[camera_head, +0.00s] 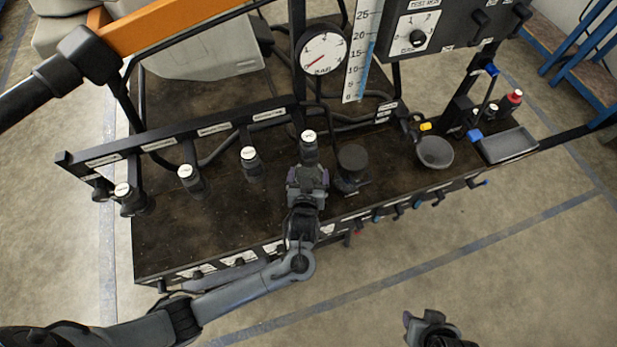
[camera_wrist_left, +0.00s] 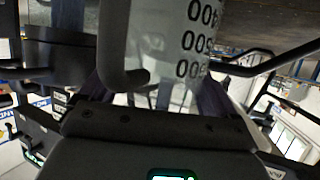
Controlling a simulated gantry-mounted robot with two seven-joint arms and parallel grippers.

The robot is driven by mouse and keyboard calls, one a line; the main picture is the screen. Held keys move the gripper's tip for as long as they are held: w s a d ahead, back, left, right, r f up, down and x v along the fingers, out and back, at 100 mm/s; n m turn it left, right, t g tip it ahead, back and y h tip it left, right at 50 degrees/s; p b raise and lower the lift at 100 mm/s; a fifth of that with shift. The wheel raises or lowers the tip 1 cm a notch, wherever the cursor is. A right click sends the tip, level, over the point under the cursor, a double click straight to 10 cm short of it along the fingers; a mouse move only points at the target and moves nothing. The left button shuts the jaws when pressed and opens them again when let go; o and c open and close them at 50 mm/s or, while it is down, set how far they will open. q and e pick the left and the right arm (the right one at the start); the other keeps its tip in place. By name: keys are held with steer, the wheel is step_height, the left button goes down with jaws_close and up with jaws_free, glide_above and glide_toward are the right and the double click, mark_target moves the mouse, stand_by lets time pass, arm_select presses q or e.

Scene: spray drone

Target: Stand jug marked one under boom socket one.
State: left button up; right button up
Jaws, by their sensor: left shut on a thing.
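My left gripper (camera_head: 307,178) is over the dark bench, right below the rightmost of several dark, white-topped fittings (camera_head: 309,140) along the boom. In the left wrist view it is shut on a clear measuring jug (camera_wrist_left: 172,40) with a grey handle (camera_wrist_left: 120,50) and black volume marks. The jug is mostly hidden in the head view, so I cannot tell whether its base touches the bench. Its number mark is not visible. The socket numbers are too small to read. My right gripper (camera_head: 428,325) is at the bottom edge, clear of the bench; its jaws are unclear.
Other fittings (camera_head: 250,163) hang in a row left of my left gripper. A dark round container (camera_head: 353,162) stands close on its right. Further right are a grey bowl (camera_head: 435,152) and a shallow tray (camera_head: 508,145). A pressure gauge (camera_head: 323,53) and upright scale (camera_head: 361,50) rise behind.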

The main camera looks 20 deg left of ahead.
arm_select(q)
steer(key=shift+f, duration=0.35)
steer(key=o, duration=1.1)
steer(key=shift+c, duration=0.2)
